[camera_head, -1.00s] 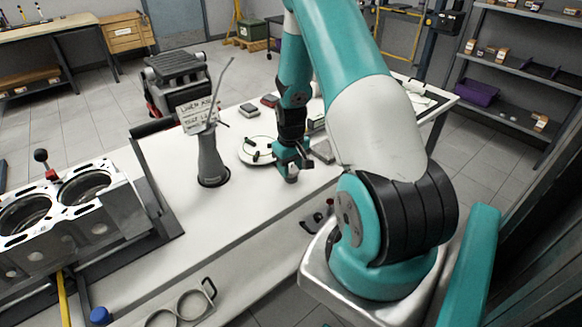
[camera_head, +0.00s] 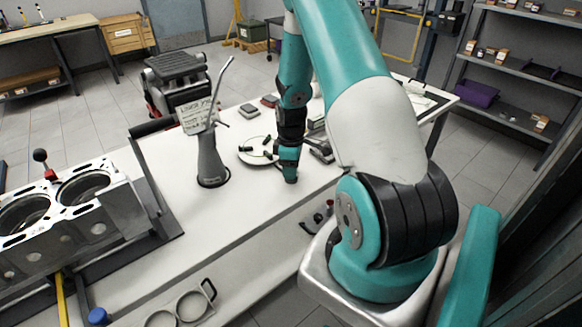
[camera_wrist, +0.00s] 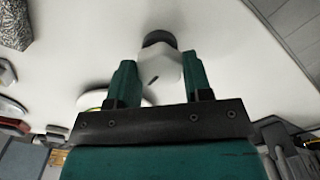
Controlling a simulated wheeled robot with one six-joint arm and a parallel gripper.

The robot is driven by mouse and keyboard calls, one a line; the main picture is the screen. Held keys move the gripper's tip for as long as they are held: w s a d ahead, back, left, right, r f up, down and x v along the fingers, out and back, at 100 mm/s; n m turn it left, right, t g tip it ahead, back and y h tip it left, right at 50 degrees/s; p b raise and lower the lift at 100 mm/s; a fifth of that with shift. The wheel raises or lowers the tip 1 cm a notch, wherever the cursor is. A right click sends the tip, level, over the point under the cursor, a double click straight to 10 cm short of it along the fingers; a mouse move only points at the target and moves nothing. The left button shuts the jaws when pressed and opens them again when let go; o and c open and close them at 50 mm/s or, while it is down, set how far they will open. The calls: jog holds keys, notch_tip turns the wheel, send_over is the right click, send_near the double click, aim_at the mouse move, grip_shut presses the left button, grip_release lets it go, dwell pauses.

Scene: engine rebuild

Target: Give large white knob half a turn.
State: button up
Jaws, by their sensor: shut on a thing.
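The large white knob (camera_wrist: 164,72) shows in the wrist view as a pale faceted body with a short dark mark on its face. A dark round part (camera_wrist: 160,40) adjoins its far end. My gripper (camera_wrist: 160,75) is shut on the knob, with one green finger against each side. In the head view my gripper (camera_head: 290,172) points down at the bench top near its front edge. The knob cannot be made out there, as my gripper hides it.
A round white plate (camera_head: 248,160) with small dark parts lies on the white bench (camera_head: 240,205) just left of my gripper. A grey stand with a sign (camera_head: 210,160) rises farther left. An engine block (camera_head: 110,225) sits at far left. Small dark items lie behind and right.

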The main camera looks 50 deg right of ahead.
jog(key=shift+n, duration=0.4)
jog(key=o, duration=0.9)
notch_tip(320, 180, up, 18)
jog(key=shift+f+b, duration=0.25)
jog(key=shift+b, duration=0.3)
